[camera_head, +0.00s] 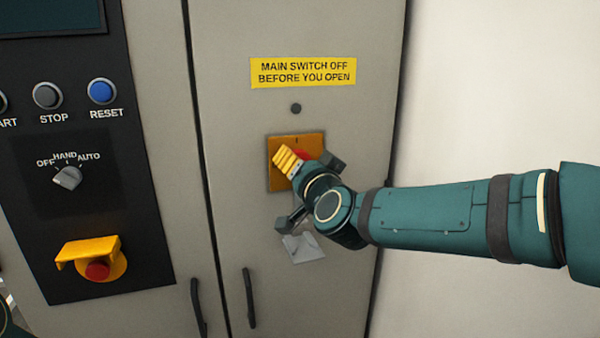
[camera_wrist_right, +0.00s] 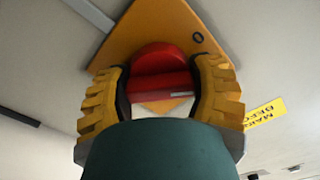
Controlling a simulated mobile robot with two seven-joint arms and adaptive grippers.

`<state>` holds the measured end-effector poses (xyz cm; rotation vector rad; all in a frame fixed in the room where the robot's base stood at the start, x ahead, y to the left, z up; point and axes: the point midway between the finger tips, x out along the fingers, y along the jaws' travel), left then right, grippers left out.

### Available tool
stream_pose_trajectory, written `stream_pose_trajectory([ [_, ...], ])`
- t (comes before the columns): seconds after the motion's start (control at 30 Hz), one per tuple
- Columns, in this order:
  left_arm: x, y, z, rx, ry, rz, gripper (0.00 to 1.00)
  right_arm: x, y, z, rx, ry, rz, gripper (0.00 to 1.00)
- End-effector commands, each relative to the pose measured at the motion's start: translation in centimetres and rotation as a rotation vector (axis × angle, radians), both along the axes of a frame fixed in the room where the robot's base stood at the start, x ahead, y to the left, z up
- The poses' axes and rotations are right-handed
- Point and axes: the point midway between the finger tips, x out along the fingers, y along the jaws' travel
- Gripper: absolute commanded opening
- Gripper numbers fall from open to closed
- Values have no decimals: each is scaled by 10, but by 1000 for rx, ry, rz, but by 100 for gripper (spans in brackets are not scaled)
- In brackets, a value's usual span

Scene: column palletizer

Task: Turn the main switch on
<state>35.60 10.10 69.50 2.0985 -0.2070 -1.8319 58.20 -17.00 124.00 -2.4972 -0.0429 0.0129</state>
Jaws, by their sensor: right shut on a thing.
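The main switch is a red rotary knob (camera_head: 303,154) on a square orange-yellow plate (camera_head: 312,143), mounted on the cabinet's right door. In the right wrist view the red knob (camera_wrist_right: 163,88) stands on the plate (camera_wrist_right: 165,22), where a "0" mark shows near one corner. My right gripper (camera_head: 290,160) comes in from the right. Its yellow ribbed fingers lie on both sides of the knob and are shut on it; it shows in the wrist view too (camera_wrist_right: 163,80). The fingers and wrist hide part of the knob in the head view. My left gripper is not in view.
A yellow warning label (camera_head: 303,72) sits above the switch. A black control panel (camera_head: 90,215) to the left carries buttons, a selector (camera_head: 67,177) and a red emergency button (camera_head: 97,270) under a yellow guard. Two dark door handles (camera_head: 249,298) are below. The wall at right is bare.

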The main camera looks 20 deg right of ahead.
Motion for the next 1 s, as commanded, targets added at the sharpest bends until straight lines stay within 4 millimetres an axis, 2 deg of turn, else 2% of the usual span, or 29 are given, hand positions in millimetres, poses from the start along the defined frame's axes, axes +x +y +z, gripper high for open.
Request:
stream_pose_trajectory([
  [0.6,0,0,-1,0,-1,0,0,0,1,-1,579,23,1,23],
  [1.0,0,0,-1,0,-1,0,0,0,0,-1,841,31,0,23],
])
